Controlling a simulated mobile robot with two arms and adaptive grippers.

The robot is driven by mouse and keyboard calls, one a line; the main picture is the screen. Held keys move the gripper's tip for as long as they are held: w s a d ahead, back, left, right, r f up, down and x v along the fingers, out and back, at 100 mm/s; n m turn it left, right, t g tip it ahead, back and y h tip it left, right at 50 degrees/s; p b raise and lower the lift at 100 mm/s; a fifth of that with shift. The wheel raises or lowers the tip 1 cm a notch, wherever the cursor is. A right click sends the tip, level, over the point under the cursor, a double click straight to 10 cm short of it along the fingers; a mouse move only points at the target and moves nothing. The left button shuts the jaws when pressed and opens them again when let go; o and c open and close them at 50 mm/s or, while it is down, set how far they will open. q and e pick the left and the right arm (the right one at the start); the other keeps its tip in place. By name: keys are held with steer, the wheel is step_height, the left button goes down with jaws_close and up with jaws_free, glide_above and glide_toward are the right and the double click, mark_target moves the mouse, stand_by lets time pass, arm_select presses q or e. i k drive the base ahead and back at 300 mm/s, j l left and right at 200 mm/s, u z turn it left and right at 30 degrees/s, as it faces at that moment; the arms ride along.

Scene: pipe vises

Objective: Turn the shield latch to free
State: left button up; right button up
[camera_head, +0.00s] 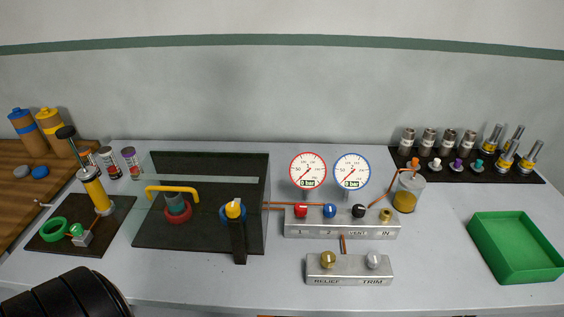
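A clear shield (207,180) stands over a black base plate (200,240), left of centre. A yellow bar handle (172,189) is on its left part. Behind the shield are a grey fitting with a red ring (178,213) and, partly hidden by the knob, a blue ring (225,213). Neither gripper shows.
A black rounded part, probably of my own arm, fills the lower left corner. A hand pump (95,190) stands left of the shield. A valve manifold (342,225) with two gauges, a relief/trim block (348,272) and a green tray (514,274) lie to the right.

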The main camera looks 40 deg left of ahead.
mark_target(233, 209)
steer(key=k+j+u, duration=0.1)
steer(key=u, duration=0.25)
steer(key=k+j+u, duration=0.1)
steer(key=u, duration=0.3)
steer(key=k+j+u, duration=0.1)
steer(key=u, duration=0.25)
steer(key=j, duration=0.05)
